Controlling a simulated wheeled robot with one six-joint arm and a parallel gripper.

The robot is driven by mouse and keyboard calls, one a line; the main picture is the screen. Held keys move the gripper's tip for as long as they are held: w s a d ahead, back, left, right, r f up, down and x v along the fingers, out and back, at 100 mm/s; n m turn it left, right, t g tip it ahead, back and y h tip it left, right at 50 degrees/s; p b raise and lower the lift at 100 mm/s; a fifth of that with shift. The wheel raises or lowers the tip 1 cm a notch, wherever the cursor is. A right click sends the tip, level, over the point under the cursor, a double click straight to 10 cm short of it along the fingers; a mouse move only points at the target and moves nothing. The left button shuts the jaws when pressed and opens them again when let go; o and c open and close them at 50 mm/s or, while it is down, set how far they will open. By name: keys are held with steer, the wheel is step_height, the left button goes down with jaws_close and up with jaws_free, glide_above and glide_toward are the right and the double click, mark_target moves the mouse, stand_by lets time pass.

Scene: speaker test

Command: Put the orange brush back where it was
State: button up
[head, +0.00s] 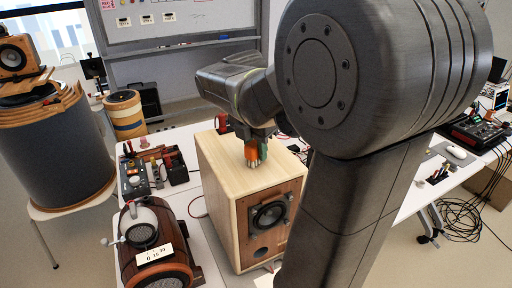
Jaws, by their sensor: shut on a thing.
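My gripper (256,145) points down over the top of the wooden speaker cabinet (227,160). It is shut on the orange brush (251,149), whose orange body shows between the fingers, with pale bristle-like tips at its lower end. The brush is upright, at or just above the cabinet's top; I cannot tell whether it touches. A green part shows right beside the brush, and I cannot tell what it belongs to. My arm hides much of the area to the right of the cabinet.
A brown round device with a label (160,254) stands left of the cabinet. Black test gear (134,181) and small items lie on the white table behind it. A small orange-red object (222,122) shows behind the cabinet. The cabinet's top left is clear.

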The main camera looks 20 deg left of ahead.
mark_target(251, 145)
steer(key=shift+f, duration=0.15)
steer(key=o, duration=0.9)
steer(key=shift+o, duration=0.2)
step_height(251, 145, up, 12)
steer(key=s, duration=0.1)
steer(key=shift+s+a, duration=0.3)
steer(key=shift+s, duration=0.05)
